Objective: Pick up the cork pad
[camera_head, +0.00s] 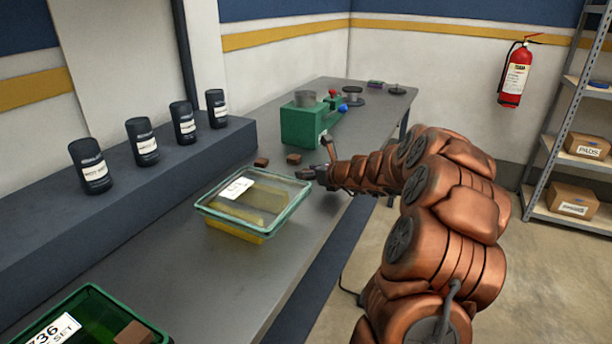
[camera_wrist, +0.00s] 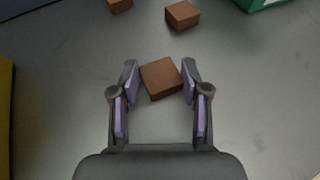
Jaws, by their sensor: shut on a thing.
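A brown square cork pad (camera_wrist: 161,78) sits between the fingertips of my gripper (camera_wrist: 159,72) in the wrist view. The jaws are shut on it, with one finger at each side. In the head view my gripper (camera_head: 322,172) is low over the grey bench, right of the glass-like tray, and the held pad is small and hard to make out there. I cannot tell whether the pad touches the bench. Two more brown pads lie on the bench beyond it, one (camera_wrist: 183,15) nearer and one (camera_wrist: 119,5) farther left; they also show in the head view (camera_head: 293,158).
A clear green-rimmed tray (camera_head: 290,207) with yellow contents stands left of my gripper. A green machine (camera_head: 302,126) stands behind. Another green tray (camera_head: 157,333) is at bottom left. Black labelled canisters (camera_head: 142,142) line the raised shelf. The bench's right edge is close.

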